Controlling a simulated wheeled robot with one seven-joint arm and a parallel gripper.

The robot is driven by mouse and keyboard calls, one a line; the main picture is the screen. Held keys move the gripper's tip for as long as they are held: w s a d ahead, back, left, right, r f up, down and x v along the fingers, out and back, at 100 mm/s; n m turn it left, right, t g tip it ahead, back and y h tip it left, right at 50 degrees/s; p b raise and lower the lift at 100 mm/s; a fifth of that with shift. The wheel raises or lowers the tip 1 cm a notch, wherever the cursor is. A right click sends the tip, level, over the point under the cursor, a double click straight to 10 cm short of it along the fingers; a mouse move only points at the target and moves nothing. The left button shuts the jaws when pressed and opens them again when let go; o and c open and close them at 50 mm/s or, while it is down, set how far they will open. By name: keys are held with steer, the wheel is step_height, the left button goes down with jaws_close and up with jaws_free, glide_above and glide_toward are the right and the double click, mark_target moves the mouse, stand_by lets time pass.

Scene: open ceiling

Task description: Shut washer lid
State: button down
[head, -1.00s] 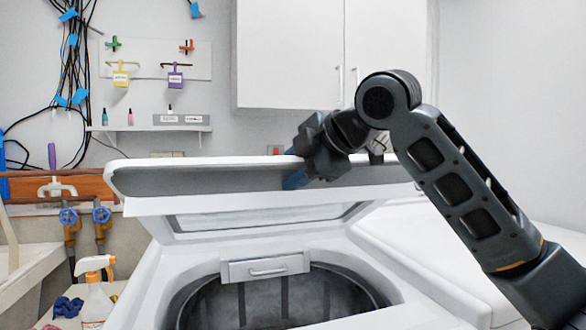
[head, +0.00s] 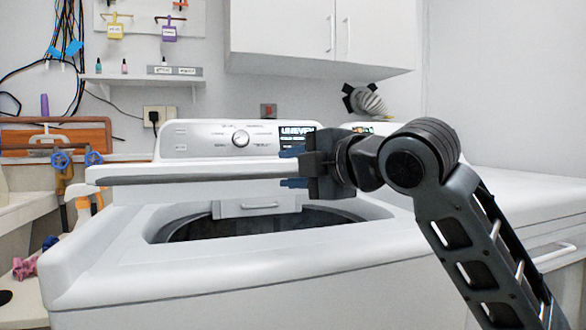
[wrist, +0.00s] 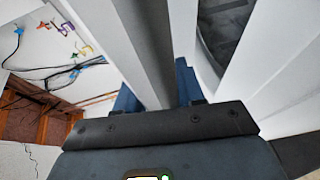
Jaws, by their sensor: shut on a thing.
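The white washer (head: 110,250) stands in front of me, its round tub opening dark inside. Its lid (head: 190,175) is seen almost edge-on, nearly level but still raised, with a gap between it and the opening. My gripper (head: 292,168) is at the right part of the lid's near edge, one blue fingertip above and one below. In the wrist view, the lid (wrist: 135,45) runs between the two blue fingers (wrist: 157,92), and my gripper is shut on it. The tub (wrist: 222,30) shows at the upper right there.
The control panel (head: 220,139) with a knob and screen stands behind the lid. A second white machine (head: 520,190) is at the right. White cupboards (head: 320,35) hang above.

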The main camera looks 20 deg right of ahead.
steer(key=shift+s+f+b, duration=0.15)
steer(key=shift+f+b, duration=0.55)
steer(key=shift+f, duration=0.45)
steer(key=c, duration=0.8)
jaws_free()
steer(key=shift+p+v, duration=0.65)
steer(key=shift+v, duration=3.2)
steer(key=shift+f, duration=0.1)
